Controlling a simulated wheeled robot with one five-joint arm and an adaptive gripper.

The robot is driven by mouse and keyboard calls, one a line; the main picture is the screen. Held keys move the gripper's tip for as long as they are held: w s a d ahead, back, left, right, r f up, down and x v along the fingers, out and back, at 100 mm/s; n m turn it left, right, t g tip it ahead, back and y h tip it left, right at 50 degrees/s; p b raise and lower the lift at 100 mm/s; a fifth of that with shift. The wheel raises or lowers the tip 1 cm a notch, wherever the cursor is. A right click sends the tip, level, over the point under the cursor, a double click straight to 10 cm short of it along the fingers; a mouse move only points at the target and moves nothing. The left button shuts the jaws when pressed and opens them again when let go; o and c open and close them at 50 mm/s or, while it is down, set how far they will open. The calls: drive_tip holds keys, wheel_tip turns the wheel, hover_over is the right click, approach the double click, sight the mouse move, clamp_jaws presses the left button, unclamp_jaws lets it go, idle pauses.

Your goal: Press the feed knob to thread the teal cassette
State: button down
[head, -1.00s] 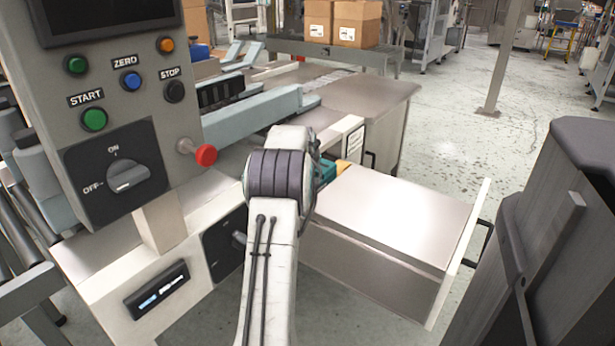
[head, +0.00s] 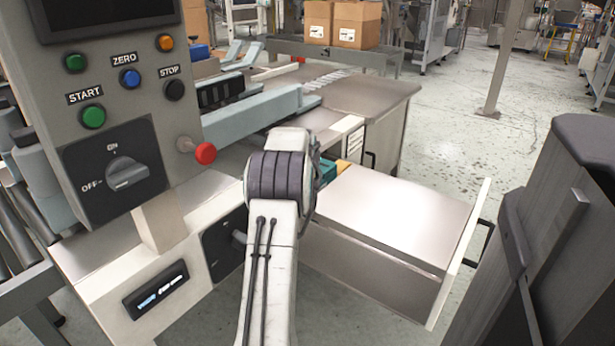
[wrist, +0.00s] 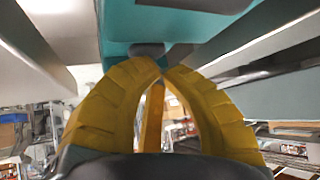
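The teal cassette (wrist: 180,20) fills the top middle of the wrist view, very close above my gripper. A small dark grey rounded knob (wrist: 147,49) sits at its lower edge. My gripper (wrist: 162,70) has yellow fingers that curve together at the tips, with nothing seen between them. The tips are just below the knob; I cannot tell whether they touch it. In the head view my arm hides most of this spot. Only a bit of teal (head: 328,171) and a bit of yellow (head: 343,166) show beside my wrist.
An open drawer (head: 400,215) juts out right of my arm. A control panel (head: 130,100) with buttons, a dial and a red knob (head: 205,153) stands on the left. A dark grey cabinet (head: 560,240) is at the right. Long grey bars flank my gripper in the wrist view.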

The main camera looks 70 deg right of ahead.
drive_tip(key=shift+f+b, duration=0.3)
drive_tip(key=shift+f, duration=0.35)
idle(0.5)
drive_tip(key=shift+r, duration=0.15)
drive_tip(key=shift+r+p, duration=1.1)
drive_tip(key=shift+r, duration=0.15)
drive_tip(key=shift+r, duration=0.15)
drive_tip(key=shift+r+p, duration=2.15)
drive_tip(key=shift+r, duration=0.3)
drive_tip(key=shift+f, duration=0.1)
